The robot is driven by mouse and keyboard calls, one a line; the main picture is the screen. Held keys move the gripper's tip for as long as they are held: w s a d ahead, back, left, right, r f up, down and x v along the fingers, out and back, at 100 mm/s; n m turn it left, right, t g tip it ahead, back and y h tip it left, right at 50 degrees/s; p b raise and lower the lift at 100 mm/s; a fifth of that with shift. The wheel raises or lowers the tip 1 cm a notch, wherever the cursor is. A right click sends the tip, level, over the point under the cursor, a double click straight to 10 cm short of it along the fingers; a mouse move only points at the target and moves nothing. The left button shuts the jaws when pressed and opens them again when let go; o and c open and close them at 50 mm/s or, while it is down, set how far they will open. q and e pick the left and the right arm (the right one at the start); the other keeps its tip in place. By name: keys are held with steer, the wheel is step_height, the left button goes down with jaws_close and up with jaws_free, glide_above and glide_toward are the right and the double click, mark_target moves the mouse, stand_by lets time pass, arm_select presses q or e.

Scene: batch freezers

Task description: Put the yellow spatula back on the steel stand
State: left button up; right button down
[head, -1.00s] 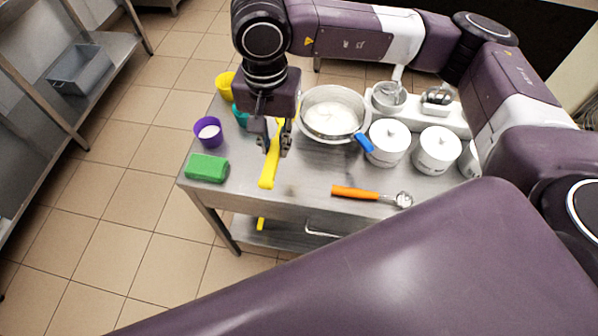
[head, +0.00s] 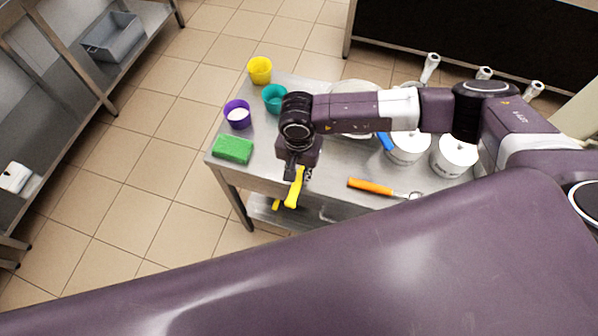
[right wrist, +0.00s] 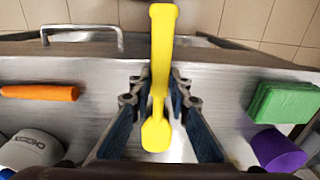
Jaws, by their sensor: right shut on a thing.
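My right gripper (head: 297,174) is shut on the yellow spatula (head: 293,192) near the front left edge of the steel stand (head: 328,180), a table with a lower shelf. The spatula points down and toward me, its low end in front of the table edge in the head view. In the right wrist view the spatula (right wrist: 161,60) stands between the two fingers (right wrist: 160,105), with the steel top behind it. I cannot tell its height over the steel. My left gripper is not in view.
A green sponge (head: 233,148) and a purple cup (head: 238,114) are left of the gripper; teal (head: 274,98) and yellow (head: 260,70) cups stand behind. An orange-handled scoop (head: 370,186) lies right. A small yellow piece (head: 277,204) shows below the tabletop.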

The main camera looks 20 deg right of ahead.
steer(key=shift+f, duration=0.35)
steer(key=shift+f+b, duration=0.25)
steer(key=shift+b, duration=0.1)
steer(key=c, duration=1.8)
jaws_free()
steer(key=shift+r, duration=0.1)
steer(key=shift+r, duration=0.1)
